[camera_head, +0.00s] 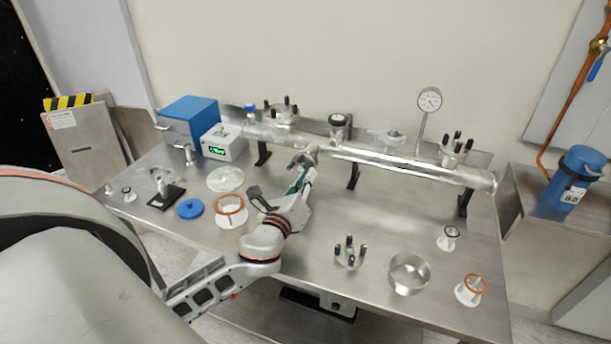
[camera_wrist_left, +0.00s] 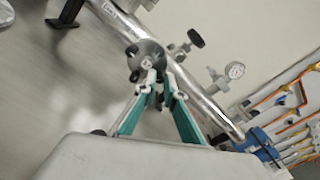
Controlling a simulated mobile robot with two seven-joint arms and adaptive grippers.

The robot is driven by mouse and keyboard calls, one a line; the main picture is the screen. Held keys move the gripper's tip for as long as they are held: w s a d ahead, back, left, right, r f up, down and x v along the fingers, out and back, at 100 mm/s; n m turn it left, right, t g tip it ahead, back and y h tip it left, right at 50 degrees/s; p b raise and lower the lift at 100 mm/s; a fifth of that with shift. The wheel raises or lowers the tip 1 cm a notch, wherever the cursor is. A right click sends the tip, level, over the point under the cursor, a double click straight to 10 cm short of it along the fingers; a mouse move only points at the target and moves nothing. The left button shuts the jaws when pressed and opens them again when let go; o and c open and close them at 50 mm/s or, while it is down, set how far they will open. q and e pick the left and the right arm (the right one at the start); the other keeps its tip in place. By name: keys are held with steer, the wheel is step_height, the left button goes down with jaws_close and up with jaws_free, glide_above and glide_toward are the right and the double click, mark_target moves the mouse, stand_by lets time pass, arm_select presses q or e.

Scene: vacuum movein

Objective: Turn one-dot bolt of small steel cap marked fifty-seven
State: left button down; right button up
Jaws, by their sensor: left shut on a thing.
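A small round steel cap (camera_wrist_left: 148,56) with dark bolts faces the camera in the left wrist view, at the pipe (camera_wrist_left: 190,85). Its mark and the bolts' dots are too small to read. My left gripper (camera_wrist_left: 158,80) has its teal fingers at the cap's near edge, shut on what looks like one of its bolts. In the head view, my left gripper (camera_head: 302,170) reaches up to the front of the steel pipe (camera_head: 385,167) and hides most of the cap there. My right gripper is not in view.
On the steel table (camera_head: 300,300) stand a bolted flange (camera_head: 348,257), a steel ring (camera_head: 408,274) and white pieces with orange rings (camera_head: 470,292). A pressure gauge (camera_head: 429,100) rises behind the pipe. A blue box (camera_head: 190,115) stands at the back left.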

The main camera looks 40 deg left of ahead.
arm_select(q)
steer(key=shift+n+p, duration=3.6)
steer(key=shift+n, duration=8.9)
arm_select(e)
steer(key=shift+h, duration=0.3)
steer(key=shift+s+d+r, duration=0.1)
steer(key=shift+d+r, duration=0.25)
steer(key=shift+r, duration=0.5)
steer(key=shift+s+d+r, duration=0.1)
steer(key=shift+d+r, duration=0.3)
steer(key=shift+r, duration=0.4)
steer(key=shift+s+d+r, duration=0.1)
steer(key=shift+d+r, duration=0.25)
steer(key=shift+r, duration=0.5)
arm_select(q)
steer(key=c, duration=2.4)
jaws_free()
steer(key=shift+w, duration=0.1)
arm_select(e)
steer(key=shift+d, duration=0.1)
